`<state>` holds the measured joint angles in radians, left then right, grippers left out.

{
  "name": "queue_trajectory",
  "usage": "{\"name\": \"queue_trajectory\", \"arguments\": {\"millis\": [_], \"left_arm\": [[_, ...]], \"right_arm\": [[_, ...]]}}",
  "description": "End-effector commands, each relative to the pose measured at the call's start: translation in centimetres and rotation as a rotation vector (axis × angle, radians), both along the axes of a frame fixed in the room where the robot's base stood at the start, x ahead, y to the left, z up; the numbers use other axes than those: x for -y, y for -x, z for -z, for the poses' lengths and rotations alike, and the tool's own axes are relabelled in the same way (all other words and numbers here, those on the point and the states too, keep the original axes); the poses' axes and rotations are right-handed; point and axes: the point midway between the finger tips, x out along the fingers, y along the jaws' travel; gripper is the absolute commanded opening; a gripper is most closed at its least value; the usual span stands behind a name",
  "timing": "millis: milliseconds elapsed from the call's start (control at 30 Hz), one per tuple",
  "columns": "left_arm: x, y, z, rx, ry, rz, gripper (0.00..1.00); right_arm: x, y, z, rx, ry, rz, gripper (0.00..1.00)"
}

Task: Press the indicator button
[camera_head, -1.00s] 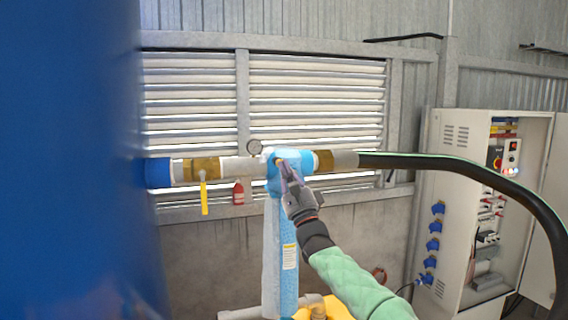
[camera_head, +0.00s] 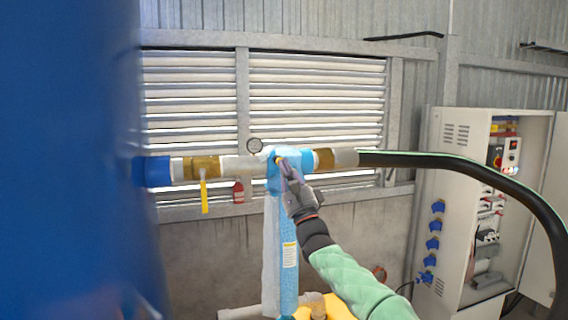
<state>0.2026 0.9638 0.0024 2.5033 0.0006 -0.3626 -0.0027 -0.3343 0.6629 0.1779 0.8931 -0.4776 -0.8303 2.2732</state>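A light blue filter housing (camera_head: 289,240) stands upright in the middle, with its head (camera_head: 302,156) joined into the horizontal pipe. A small yellowish spot, possibly the indicator button (camera_head: 279,160), shows on the front of the head. My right gripper (camera_head: 284,166) reaches up from the lower right. Its fingertips are at the front of the head, beside or touching that spot; I cannot tell whether they touch. The fingers look close together, but the gap between them is too small to judge. My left gripper is not in view.
A large blue tank (camera_head: 70,160) fills the left side. A black hose (camera_head: 460,163) runs right, passing in front of an open electrical cabinet (camera_head: 450,210).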

Motion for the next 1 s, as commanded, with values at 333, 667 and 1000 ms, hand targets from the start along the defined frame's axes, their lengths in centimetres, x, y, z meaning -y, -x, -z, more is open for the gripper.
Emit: {"name": "queue_trajectory", "arguments": {"millis": [333, 667, 1000], "left_arm": [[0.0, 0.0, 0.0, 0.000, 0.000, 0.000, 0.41], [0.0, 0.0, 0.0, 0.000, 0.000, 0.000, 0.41], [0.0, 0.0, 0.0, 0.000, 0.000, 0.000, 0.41]], "right_arm": [[-0.1, -0.2, 0.0, 0.001, -0.001, 0.000, 0.00], [-0.5, -1.0, 0.1, 0.000, 0.000, 0.000, 0.00], [-0.5, -1.0, 0.1, 0.000, 0.000, 0.000, 0.00]]}}
